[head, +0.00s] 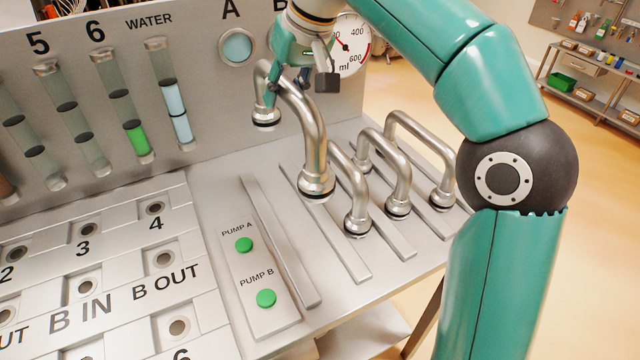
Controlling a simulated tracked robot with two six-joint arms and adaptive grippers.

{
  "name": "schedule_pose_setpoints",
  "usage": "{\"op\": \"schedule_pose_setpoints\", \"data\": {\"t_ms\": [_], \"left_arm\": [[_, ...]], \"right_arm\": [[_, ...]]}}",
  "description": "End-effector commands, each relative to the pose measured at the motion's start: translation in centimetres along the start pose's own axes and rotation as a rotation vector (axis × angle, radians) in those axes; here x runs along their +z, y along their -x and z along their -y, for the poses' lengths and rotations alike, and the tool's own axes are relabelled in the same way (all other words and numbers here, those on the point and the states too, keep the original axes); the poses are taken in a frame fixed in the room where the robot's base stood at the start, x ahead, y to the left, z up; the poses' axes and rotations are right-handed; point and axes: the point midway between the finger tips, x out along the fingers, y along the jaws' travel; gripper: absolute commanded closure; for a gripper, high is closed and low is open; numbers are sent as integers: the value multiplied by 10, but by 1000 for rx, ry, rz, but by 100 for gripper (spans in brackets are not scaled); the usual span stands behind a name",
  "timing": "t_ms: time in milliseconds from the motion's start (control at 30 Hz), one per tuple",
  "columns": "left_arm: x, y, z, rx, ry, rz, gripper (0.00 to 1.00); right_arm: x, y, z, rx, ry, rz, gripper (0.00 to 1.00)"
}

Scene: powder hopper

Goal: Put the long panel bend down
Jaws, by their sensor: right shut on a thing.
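The long panel bend (311,135) is a shiny steel U-shaped pipe with dark-ringed collars at both ends. My right gripper (300,75) is shut on its upper part, near the panel. Both open ends point down, the near end over the rack strips at the right of the bench and the far end close to the upright panel. I cannot tell whether the ends touch the surface below. My left gripper is not in view.
More steel bends stand to the right on the rack strips (345,247): one close beside the held bend (350,185), another (397,170), and one at the far right (422,140). Pump buttons (244,245) and numbered ports (86,286) lie left. The leftmost strip (280,240) is bare.

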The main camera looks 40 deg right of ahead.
Motion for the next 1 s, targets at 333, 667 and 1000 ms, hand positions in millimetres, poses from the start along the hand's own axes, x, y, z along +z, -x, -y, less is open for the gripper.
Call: {"op": "schedule_pose_setpoints", "data": {"t_ms": [333, 667, 1000], "left_arm": [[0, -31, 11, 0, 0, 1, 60], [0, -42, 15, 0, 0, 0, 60], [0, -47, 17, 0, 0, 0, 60]], "right_arm": [[33, -72, -23, 5, -14, -3, 100], [56, -127, -35, 5, -15, -6, 100], [67, -153, -41, 6, -15, -5, 100]]}}
